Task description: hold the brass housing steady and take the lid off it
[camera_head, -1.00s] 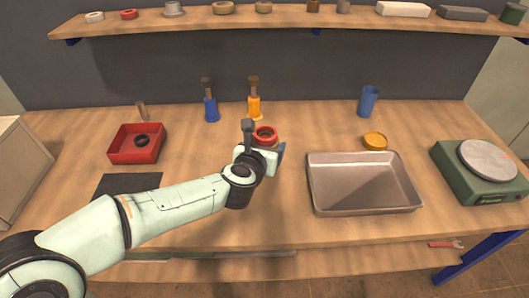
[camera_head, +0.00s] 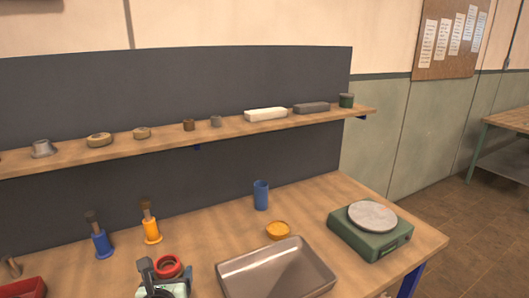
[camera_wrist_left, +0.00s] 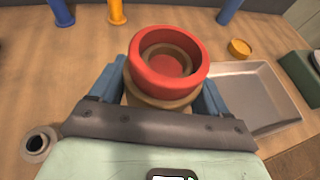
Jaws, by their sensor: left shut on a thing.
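The brass housing (camera_wrist_left: 160,100) shows as a tan round body under a thick red ring-shaped piece, which looks like the lid (camera_wrist_left: 140,78). Inside the red ring are a brown inner ring and a red floor. My left gripper (camera_wrist_left: 160,92) has a blue finger on each side of the housing and is shut on it. In the head view the red piece (camera_head: 168,266) shows at the bottom edge, just beyond my left gripper (camera_head: 166,284). Most of the housing is hidden there. My right gripper is in neither view.
A grey tray (camera_head: 229,270) stands right of the gripper, with a yellow round piece (camera_head: 278,230) behind it. A green scale (camera_head: 371,235) is at the right. Blue (camera_head: 102,242) and orange (camera_head: 152,229) brush holders and a blue cup (camera_head: 261,195) stand behind. A shelf (camera_head: 75,162) runs above.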

